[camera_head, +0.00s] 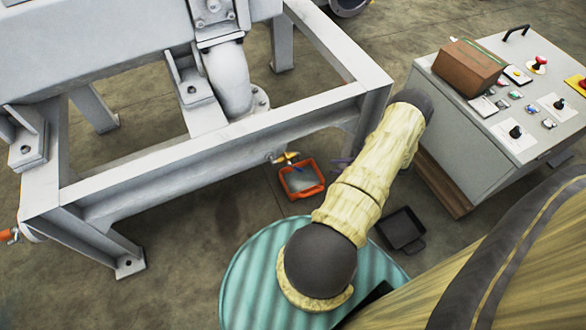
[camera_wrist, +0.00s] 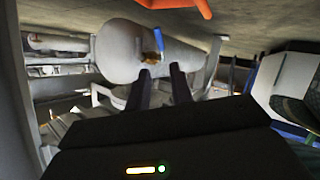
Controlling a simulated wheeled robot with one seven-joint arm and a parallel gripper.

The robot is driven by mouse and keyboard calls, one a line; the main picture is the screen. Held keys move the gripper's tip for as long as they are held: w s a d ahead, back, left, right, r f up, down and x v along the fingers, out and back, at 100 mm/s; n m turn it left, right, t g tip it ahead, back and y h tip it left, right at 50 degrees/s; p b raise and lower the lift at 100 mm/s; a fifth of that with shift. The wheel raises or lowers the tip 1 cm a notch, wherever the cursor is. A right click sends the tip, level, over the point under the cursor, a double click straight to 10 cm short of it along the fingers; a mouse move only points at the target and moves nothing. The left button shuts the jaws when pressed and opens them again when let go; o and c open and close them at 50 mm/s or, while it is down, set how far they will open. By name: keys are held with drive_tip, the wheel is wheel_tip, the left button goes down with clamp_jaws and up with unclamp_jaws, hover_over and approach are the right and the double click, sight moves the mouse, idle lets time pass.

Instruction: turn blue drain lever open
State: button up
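The blue drain lever (camera_wrist: 158,39) shows in the wrist view, attached to a brass valve (camera_wrist: 150,58) on a pale grey cylindrical part. The lever points toward the top of that picture, where the orange tray's rim also shows. In the head view the brass valve (camera_head: 287,157) shows small under the frame, with a bit of blue beside it. My gripper (camera_wrist: 160,70) has two dark fingers apart, with nothing seen between them. The fingertips point toward the valve and lever, and seem apart from the lever. In the head view my arm mostly hides the gripper.
An orange tray (camera_head: 318,184) lies on the floor below the valve. The grey machine frame (camera_head: 215,148) spans above it. A control cabinet (camera_head: 455,115) with a brown box (camera_head: 468,68) stands at right. A black pan (camera_head: 402,232) and a teal drum (camera_head: 250,270) are nearer.

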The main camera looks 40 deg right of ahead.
sight(299, 169)
drive_tip(key=b+x, duration=0.7)
drive_tip(key=x, duration=1)
clamp_jaws()
